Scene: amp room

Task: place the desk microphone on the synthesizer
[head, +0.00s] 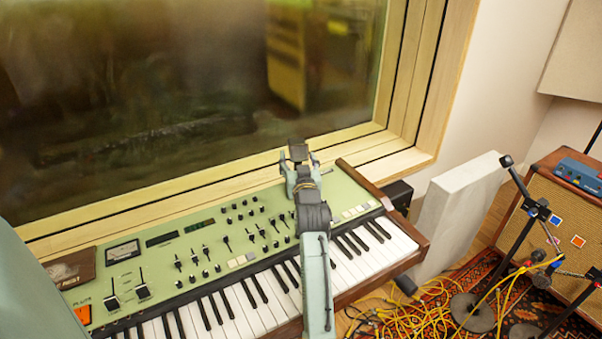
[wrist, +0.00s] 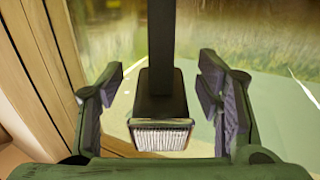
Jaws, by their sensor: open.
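The synthesizer (head: 150,240) has a green panel and piano keys and stands below the window. The desk microphone (head: 298,150) is a dark block at the synthesizer's back edge, right of the middle. In the wrist view the microphone (wrist: 160,115) shows a black body, a silver grille and a dark stem. My gripper (head: 300,163) is open over the back of the panel. In the wrist view the gripper (wrist: 162,100) has one finger on each side of the microphone, with gaps between. Whether the microphone's foot rests on the panel is hidden.
A brown flat item (head: 70,268) lies on the panel's left end. The window frame (head: 210,190) runs close behind the synthesizer. At right are a pale panel (head: 455,215), yellow cables (head: 430,318), a black stand (head: 510,225) and an amplifier (head: 560,235) with a blue box (head: 578,176).

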